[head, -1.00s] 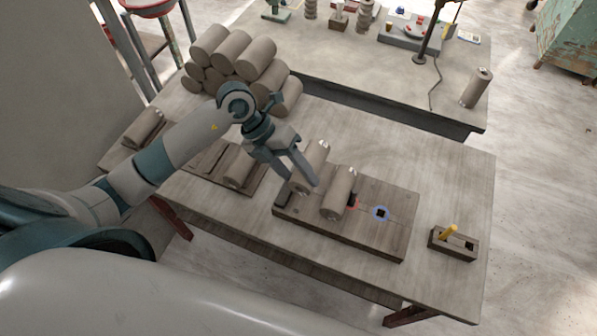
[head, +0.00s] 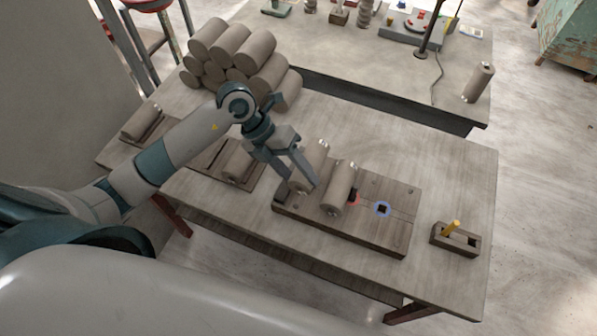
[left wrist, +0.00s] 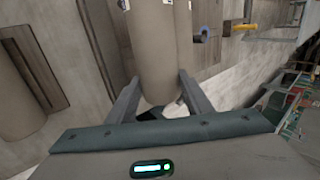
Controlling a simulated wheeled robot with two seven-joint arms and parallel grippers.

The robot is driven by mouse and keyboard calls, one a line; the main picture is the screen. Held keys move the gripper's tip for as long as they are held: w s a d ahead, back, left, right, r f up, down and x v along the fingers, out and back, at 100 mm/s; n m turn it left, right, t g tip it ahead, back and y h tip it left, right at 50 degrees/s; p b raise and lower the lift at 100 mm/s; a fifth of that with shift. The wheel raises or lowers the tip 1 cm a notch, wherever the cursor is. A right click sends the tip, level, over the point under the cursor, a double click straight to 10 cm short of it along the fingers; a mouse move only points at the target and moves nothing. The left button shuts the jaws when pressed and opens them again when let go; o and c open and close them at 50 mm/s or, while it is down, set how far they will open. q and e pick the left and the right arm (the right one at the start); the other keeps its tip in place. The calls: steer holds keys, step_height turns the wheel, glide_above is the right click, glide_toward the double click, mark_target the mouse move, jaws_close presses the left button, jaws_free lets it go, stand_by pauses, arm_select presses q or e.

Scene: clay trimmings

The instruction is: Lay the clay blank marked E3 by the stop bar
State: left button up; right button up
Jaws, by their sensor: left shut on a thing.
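My left gripper (head: 304,178) is shut on a grey-brown clay blank (head: 315,153) over the left part of the wooden board (head: 385,238). In the left wrist view this blank (left wrist: 155,45) stands between the two fingers (left wrist: 157,92). A second clay blank (head: 339,190) lies on the board just to its right, very close; I cannot tell if they touch. The marks on the blanks are too small to read, so I cannot tell which is E3. A dark block (head: 281,196) sits at the board's left end; I cannot tell if it is the stop bar. My right gripper is not in view.
Blanks are piled (head: 235,50) behind my arm. A small wooden holder (head: 455,239) with a yellow peg stands right.

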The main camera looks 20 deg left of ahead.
arm_select(q)
steer(key=shift+f+b, duration=1.15)
steer(key=shift+f, duration=0.55)
